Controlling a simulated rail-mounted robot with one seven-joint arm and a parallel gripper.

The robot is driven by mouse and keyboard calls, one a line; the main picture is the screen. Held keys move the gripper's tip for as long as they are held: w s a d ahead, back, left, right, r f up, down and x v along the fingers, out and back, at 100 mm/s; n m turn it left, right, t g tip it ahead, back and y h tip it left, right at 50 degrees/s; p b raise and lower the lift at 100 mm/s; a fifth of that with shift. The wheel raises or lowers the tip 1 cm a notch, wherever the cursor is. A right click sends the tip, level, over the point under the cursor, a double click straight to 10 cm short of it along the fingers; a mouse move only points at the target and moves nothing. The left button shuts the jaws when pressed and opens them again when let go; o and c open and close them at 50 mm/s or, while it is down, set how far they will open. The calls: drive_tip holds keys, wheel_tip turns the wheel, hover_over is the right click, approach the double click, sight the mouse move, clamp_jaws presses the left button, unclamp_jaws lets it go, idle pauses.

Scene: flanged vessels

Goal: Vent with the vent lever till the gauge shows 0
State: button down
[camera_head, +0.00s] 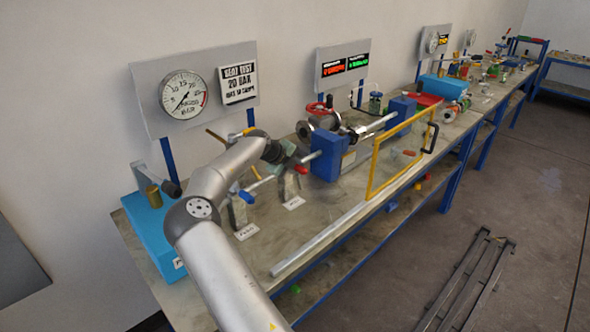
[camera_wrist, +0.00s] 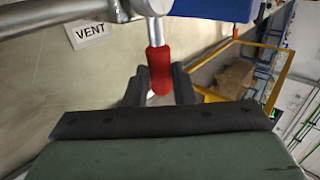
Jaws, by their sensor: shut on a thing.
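The vent lever's red grip (camera_head: 301,169) shows just beyond my gripper (camera_head: 288,158) in the head view. In the wrist view the red grip (camera_wrist: 159,68) hangs from a silver rod, between the two dark fingers of my gripper (camera_wrist: 158,82), which is shut on it. A VENT label (camera_wrist: 89,30) lies on the bench beside it. The round pressure gauge (camera_head: 184,94) is on a grey panel at the back left. Its needle is too small to read surely. My arm hides part of the valve piping.
A second lever with a blue grip (camera_head: 246,197) stands left of the vent lever. A blue clamp block (camera_head: 326,152) and a yellow-framed clear guard (camera_head: 402,155) stand to the right.

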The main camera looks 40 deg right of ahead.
idle(0.3)
drive_tip(key=c, duration=1.2)
unclamp_jaws()
drive_tip(key=b+v, duration=0.4)
drive_tip(key=v, duration=1.3)
drive_tip(key=shift+r, duration=0.15)
drive_tip(key=shift+a, duration=0.15)
